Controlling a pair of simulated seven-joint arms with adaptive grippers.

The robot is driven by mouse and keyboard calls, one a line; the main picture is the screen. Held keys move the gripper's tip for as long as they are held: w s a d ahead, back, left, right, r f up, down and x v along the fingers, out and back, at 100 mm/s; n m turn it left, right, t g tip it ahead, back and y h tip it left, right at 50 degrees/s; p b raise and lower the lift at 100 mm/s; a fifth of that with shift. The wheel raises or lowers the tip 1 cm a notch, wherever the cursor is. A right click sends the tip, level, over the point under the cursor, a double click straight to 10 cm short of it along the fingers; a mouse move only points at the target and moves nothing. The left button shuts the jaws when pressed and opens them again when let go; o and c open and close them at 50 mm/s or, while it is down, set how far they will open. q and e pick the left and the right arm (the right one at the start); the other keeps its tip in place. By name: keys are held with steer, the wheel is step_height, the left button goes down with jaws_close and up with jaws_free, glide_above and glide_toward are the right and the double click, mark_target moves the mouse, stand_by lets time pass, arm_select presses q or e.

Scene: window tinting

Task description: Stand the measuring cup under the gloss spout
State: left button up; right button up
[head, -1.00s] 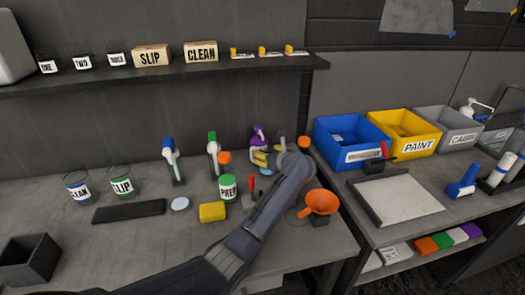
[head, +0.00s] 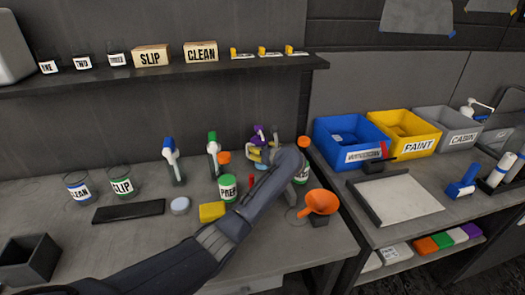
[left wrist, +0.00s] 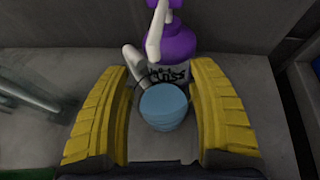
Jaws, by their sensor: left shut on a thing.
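My left gripper (head: 256,155) is at the back of the bench, in front of the purple-topped gloss bottle (head: 258,132). In the left wrist view its yellow fingers (left wrist: 160,88) are shut on the light blue measuring cup (left wrist: 165,108), which sits between them. The cup also shows small below the fingers in the head view (head: 262,166). I cannot tell whether the cup's base touches the bench. My right gripper is not in view.
The green PREP jar (head: 228,187), yellow sponge (head: 212,211) and a pale round disc (head: 180,205) lie left of my arm. An orange funnel (head: 320,203) stands to its right. Blue-topped (head: 169,150) and green-topped (head: 213,150) bottles stand along the back.

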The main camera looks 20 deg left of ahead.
arm_select(q)
steer(key=shift+f, duration=0.15)
steer(key=o, duration=1.3)
steer(key=shift+c, duration=0.2)
steer(key=v, duration=0.7)
steer(key=shift+s+r, duration=0.2)
steer(key=shift+r, duration=0.05)
steer(key=shift+d, duration=0.15)
